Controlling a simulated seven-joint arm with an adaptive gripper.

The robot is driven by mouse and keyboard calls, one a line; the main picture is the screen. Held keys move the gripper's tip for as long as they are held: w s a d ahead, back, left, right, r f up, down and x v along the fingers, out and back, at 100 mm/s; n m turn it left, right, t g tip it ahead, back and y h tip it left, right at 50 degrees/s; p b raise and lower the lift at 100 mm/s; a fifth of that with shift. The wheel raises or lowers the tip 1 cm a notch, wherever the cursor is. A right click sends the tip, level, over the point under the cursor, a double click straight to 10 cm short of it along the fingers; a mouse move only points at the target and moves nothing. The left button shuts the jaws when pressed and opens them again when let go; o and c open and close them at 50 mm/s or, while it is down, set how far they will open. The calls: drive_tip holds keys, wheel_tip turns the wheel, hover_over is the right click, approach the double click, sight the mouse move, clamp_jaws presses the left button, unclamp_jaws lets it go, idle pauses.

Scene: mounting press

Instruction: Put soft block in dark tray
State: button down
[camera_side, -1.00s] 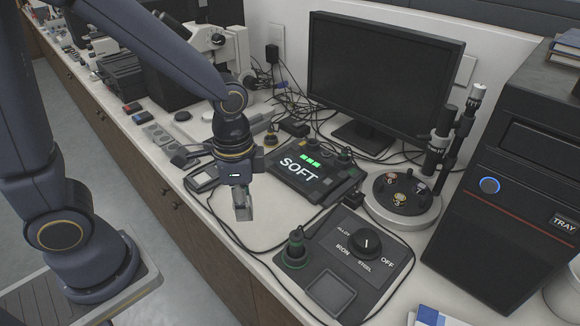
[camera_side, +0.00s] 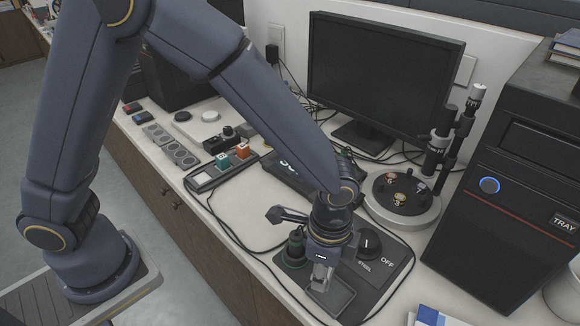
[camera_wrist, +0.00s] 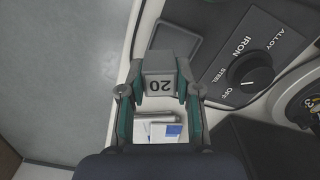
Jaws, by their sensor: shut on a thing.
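My gripper (camera_side: 320,278) is shut on a grey block (camera_wrist: 159,86) marked "20", which shows between the fingers (camera_wrist: 160,78) in the wrist view. In the side view the block hangs below the fingers, partly hidden by them. A dark square tray (camera_side: 340,303) is set in the panel with the dial. The gripper and block are above or beside its left edge; the exact height is unclear. In the wrist view the tray (camera_wrist: 177,40) lies just beyond the block. I cannot confirm from its face that this block is the soft one.
The panel's dial (camera_side: 368,243) and a green-black knob (camera_side: 295,247) stand close to my gripper. A screen unit (camera_side: 286,172) is mostly hidden by my arm. Orange (camera_side: 242,150) and teal (camera_side: 222,161) blocks sit farther left. A dark tower (camera_side: 510,190) stands right.

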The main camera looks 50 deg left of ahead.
sight(330, 294)
drive_tip(key=shift+w+d+f, duration=0.3)
drive_tip(key=shift+w+f, duration=0.2)
drive_tip(key=shift+f, duration=0.1)
drive_tip(key=shift+w+d+f, duration=0.25)
drive_tip(key=shift+w+f, duration=0.2)
drive_tip(key=shift+f, duration=0.15)
drive_tip(key=shift+w+d+f, duration=0.1)
drive_tip(key=shift+w+f, duration=0.05)
drive_tip(key=shift+f, duration=1.55)
drive_tip(key=c, duration=0.8)
unclamp_jaws()
drive_tip(key=shift+f, duration=0.15)
